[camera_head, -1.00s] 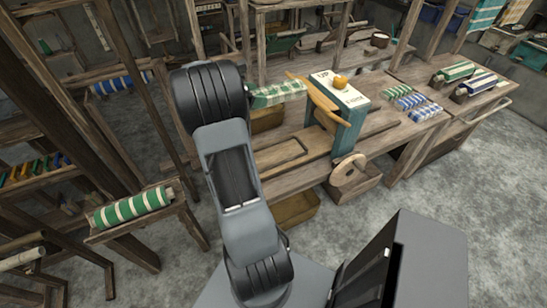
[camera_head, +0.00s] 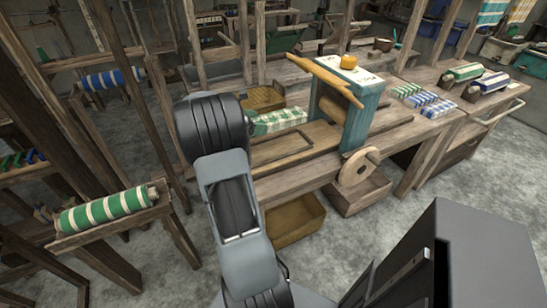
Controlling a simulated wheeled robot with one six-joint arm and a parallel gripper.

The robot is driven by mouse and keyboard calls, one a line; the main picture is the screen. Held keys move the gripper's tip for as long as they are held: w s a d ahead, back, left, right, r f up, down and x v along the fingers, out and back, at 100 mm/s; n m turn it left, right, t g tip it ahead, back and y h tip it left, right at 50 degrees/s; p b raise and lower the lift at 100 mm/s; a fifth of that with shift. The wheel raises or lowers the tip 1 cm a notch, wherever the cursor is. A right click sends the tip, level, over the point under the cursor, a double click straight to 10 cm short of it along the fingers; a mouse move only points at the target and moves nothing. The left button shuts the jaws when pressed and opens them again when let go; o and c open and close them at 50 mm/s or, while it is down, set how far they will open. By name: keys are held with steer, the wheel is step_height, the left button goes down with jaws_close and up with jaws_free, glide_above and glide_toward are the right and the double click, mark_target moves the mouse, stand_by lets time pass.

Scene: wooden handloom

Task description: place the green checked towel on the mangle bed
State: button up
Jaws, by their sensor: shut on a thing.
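The green checked towel (camera_head: 279,122) is a green and white folded strip, seen just right of my arm's wrist. My gripper (camera_head: 252,125) is mostly hidden behind my arm and is shut on the towel's left end. The towel shows over the left part of the mangle bed (camera_head: 310,137), a flat wooden plank left of the teal mangle post. I cannot tell whether the towel touches the bed.
The teal mangle post (camera_head: 362,118) carries a slanted wooden bar (camera_head: 328,80) and a yellow knob (camera_head: 348,61). A wooden wheel (camera_head: 358,168) sits in front. Green-striped roll (camera_head: 105,210) lies on a stand at left. Blue and green folded cloths (camera_head: 425,99) lie right.

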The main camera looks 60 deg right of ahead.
mark_target(257, 154)
step_height(257, 154, down, 11)
steer(key=shift+r+b, duration=0.2)
steer(key=shift+b, duration=0.5)
steer(key=shift+f, duration=0.15)
steer(key=o, duration=0.9)
steer(key=shift+w+a+r, duration=0.1)
steer(key=shift+r, duration=0.1)
steer(key=v, duration=1.2)
steer(key=shift+s+a+r+m+t+y+p, duration=0.1)
steer(key=shift+s+a+r+m+t+y, duration=0.9)
steer(key=shift+a, duration=4.7)
steer(key=shift+s+a+f+m+t+y+p, duration=0.15)
steer(key=shift+s+a+m+t+y, duration=1.9)
steer(key=shift+a, duration=3.6)
steer(key=shift+s+a+r+m+t+y+p, duration=0.1)
steer(key=shift+s+a+r+m+t+y, duration=0.45)
steer(key=shift+a+m+t+y, duration=3.55)
steer(key=a+n+g+h, duration=0.3)
steer(key=shift+n, duration=0.25)
